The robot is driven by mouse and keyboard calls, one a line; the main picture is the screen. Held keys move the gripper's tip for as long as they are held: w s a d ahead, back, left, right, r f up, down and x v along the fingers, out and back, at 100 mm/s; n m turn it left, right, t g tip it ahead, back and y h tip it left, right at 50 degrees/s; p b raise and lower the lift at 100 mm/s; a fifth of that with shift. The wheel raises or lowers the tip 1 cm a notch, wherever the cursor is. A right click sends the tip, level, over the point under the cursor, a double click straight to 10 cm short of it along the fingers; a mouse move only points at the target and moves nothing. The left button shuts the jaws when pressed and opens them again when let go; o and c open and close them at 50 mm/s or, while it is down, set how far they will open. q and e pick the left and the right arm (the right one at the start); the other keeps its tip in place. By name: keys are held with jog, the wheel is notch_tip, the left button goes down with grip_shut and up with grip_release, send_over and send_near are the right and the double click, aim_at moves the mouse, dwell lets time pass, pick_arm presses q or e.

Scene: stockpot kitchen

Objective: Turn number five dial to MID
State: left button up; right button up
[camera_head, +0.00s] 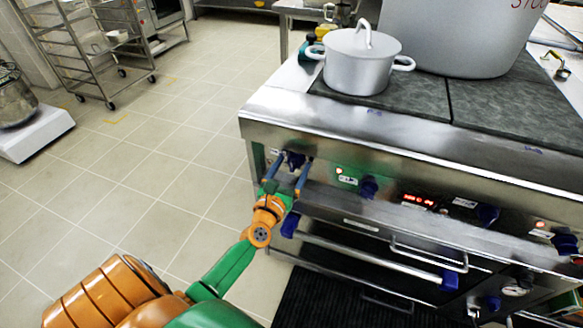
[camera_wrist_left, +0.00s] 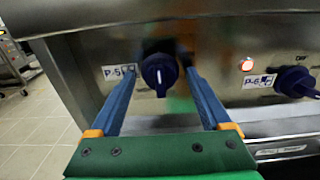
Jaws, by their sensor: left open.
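The number five dial (camera_wrist_left: 160,70) is a dark blue knob on the steel stove front, beside a label reading P-5 (camera_wrist_left: 118,71). A short, near-upright white line shows on its face. I cannot read any MID mark. In the head view the dial (camera_head: 296,160) is small and partly screened by the gripper. My left gripper (camera_wrist_left: 161,80) is open, with one blue finger on each side of the dial. I cannot tell whether the fingers touch it. It also shows in the head view (camera_head: 289,172) at the stove's left front corner. My right gripper is not in view.
The P-6 dial (camera_wrist_left: 296,81) sits to the right, near a lit red lamp (camera_wrist_left: 247,64). More dials, a red display (camera_head: 418,200) and oven handles (camera_head: 370,250) line the stove front. A lidded pot (camera_head: 362,70) stands on top.

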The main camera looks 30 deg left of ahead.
pick_arm(q)
grip_shut()
jog(key=shift+m, duration=0.3)
